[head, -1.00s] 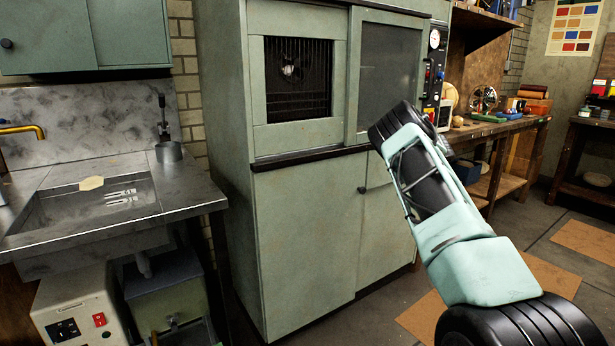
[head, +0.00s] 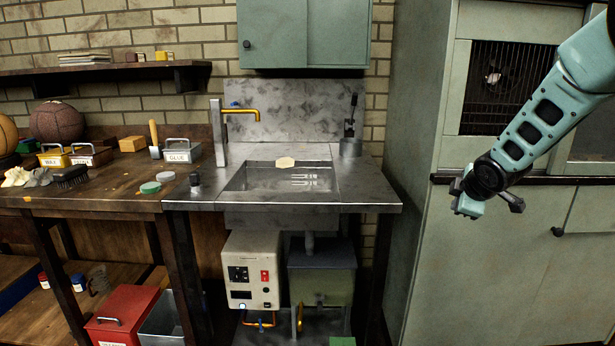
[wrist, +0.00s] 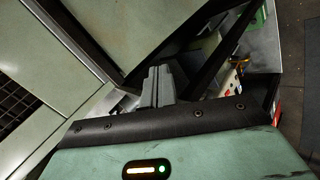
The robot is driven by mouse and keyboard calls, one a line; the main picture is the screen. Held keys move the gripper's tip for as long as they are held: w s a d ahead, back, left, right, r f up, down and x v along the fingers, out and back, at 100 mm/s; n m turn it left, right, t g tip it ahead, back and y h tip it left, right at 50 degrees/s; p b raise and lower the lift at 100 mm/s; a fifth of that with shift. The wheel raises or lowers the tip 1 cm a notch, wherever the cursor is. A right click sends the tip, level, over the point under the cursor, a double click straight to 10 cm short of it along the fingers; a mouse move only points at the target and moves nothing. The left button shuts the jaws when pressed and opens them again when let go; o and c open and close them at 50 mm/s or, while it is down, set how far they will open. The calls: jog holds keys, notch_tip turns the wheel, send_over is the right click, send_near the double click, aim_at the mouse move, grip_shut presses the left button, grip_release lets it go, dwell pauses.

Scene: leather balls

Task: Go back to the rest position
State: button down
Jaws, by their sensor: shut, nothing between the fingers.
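My gripper (head: 487,195) is at the right in the head view, at the end of my teal arm. It hangs in the air in front of the green cabinet (head: 460,270), to the right of the sink. In the wrist view the grey fingers (wrist: 158,85) are together, with nothing held between them. A dark bar of my own wrist crosses below them.
A metal sink (head: 370,190) stands in the middle, with a brass tap (head: 240,112). A wooden bench (head: 110,185) at the left carries balls, labelled caddies and a brush. A red toolbox (head: 122,312) sits below. The wall cabinet (head: 305,35) hangs above.

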jog(key=s+a+m+g+y, duration=0.1)
jog(key=s+a+m+g, duration=0.1)
jog(key=s+a, duration=0.7)
jog(key=s+a+m+g+y, duration=0.1)
jog(key=s+a+g+y, duration=0.1)
jog(key=s+a, duration=0.7)
jog(key=s+a+f+m+g, duration=0.15)
jog(key=s+a, duration=0.35)
jog(key=s, duration=0.6)
jog(key=s+a+f+g, duration=0.1)
jog(key=s+a+g, duration=0.3)
jog(key=s, duration=0.8)
notch_tip(320, 180, up, 16)
jog(key=a+p, duration=0.1)
jog(key=p, duration=1.4)
jog(key=shift+s+f+t+h, duration=0.25)
jog(key=shift+s+t+h, duration=0.05)
jog(key=shift+t, duration=0.05)
